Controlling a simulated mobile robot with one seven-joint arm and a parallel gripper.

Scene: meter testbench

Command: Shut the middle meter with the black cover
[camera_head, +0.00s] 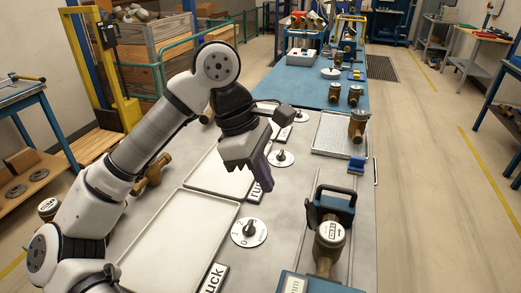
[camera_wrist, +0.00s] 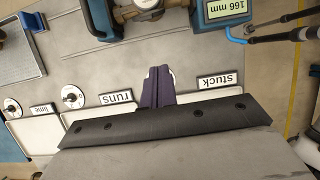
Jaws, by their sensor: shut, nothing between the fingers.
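A brass meter (camera_head: 328,246) sits in the test fixture at the front right, its pale dial facing up and uncovered. Part of it shows at the top edge of the wrist view (camera_wrist: 147,5). Other brass meters stand farther back: one on the grey tray (camera_head: 357,126), two on the blue bench top (camera_head: 334,93) (camera_head: 354,95). I cannot tell for certain which one has the black cover. My gripper (camera_head: 268,186) is shut and empty, above the bench beside the white trays and left of the fixture. Its purple fingers (camera_wrist: 158,88) point toward the fixture in the wrist view.
A blue clamp block (camera_head: 337,207) with a dark top stands behind the front meter. White trays (camera_head: 180,240), round dial plates (camera_head: 249,232) and label plates (camera_wrist: 217,81) lie on the bench. A blue display box (camera_wrist: 228,10) reads 166 mm. Clear grey bench (camera_wrist: 110,65) lies between gripper and fixture.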

